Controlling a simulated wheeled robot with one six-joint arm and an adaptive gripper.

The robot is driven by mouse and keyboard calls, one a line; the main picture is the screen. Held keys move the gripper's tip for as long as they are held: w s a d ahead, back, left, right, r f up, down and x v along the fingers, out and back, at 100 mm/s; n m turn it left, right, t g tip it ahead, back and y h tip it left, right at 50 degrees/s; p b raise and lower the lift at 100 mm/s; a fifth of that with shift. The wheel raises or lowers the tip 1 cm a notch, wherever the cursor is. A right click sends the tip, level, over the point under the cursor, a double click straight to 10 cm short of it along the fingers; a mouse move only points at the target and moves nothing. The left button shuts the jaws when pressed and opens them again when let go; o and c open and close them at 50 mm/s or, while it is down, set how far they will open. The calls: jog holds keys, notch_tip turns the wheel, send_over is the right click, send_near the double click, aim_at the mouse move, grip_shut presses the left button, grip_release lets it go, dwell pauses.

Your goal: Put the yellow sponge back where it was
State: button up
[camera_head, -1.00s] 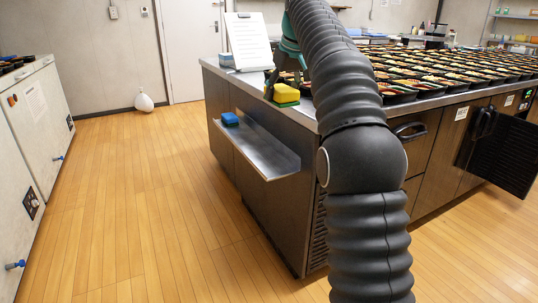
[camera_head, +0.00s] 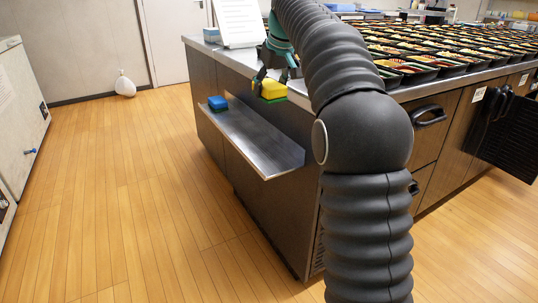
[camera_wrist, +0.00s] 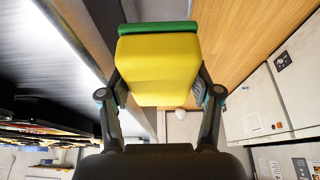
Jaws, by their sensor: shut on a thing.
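The yellow sponge (camera_head: 272,88) with a green layer on its underside is in my gripper (camera_head: 271,82). In the head view it is held in the air beside the counter's left edge, above the right part of the metal side shelf (camera_head: 262,150). In the wrist view the sponge (camera_wrist: 158,68) sits between both fingers, with its green layer at the far edge. A blue sponge (camera_head: 217,103) lies on the far left end of the shelf. The rest of the shelf looks bare.
Several filled bento trays (camera_head: 430,70) cover the counter top. A white sign (camera_head: 238,22) stands on the counter's far left corner, close to my gripper. A dark open door or rack (camera_head: 508,135) juts out at right. The wooden floor (camera_head: 110,200) at left is clear.

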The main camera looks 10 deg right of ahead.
aim_at(267, 154)
notch_tip(267, 154, down, 19)
jog(key=b, duration=0.4)
jog(key=shift+r, duration=0.1)
jog(key=o, duration=1)
jog(key=a+p+v, duration=0.1)
jog(key=v, duration=0.6)
jog(key=s+r+m, duration=0.1)
jog(key=s+r, duration=0.1)
jog(key=s, duration=0.9)
jog(key=s+f+m, duration=0.1)
jog(key=s+f, duration=0.2)
jog(key=s, duration=0.6)
jog(key=s+f+h, duration=0.1)
jog(key=s+f, duration=0.3)
jog(key=s, duration=0.5)
jog(key=s+f+m+t, duration=0.1)
jog(key=s+f, duration=0.3)
jog(key=s, duration=0.5)
jog(key=shift+f+m, duration=0.2)
jog(key=shift+m, duration=0.1)
